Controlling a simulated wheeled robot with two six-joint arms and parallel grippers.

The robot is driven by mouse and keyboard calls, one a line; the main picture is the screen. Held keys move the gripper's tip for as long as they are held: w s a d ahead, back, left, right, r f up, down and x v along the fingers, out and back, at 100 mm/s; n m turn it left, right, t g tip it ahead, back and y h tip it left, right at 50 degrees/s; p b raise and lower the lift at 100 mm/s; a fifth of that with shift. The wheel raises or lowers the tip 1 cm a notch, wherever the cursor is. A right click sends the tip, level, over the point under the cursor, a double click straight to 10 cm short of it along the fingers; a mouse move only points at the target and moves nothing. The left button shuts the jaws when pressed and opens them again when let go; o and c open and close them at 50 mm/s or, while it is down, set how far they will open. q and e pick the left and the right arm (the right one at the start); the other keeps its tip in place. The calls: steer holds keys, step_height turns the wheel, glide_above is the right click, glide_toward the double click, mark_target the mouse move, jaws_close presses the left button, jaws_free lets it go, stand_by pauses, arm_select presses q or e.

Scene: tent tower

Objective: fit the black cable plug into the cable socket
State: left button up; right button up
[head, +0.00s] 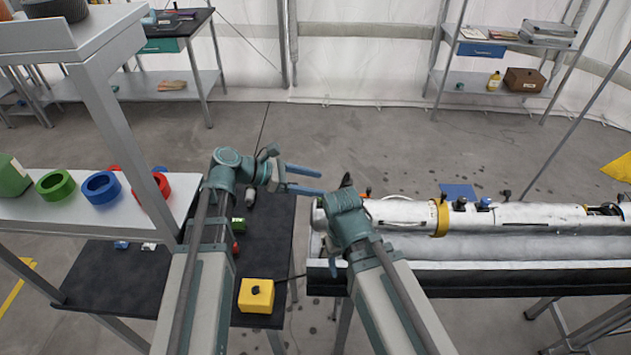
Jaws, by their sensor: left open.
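My left gripper (322,183) is open and empty, with its two blue-grey fingers pointing right above the gap between the black table and the long white tube. My right gripper is at the left end of the tube; its wrist (345,200) hides much of it, and its jaw state is unclear. A yellow block (256,296) with a small black piece on top sits at the black table's front right. A thin dark cable runs from near it toward the tube's stand. I cannot make out for certain which part is the black plug or the cable socket.
The white tube (400,212) carries a yellow ring (441,216) and several small dark fittings along its top.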

arm_select(q)
steer(key=shift+a+r, duration=0.3)
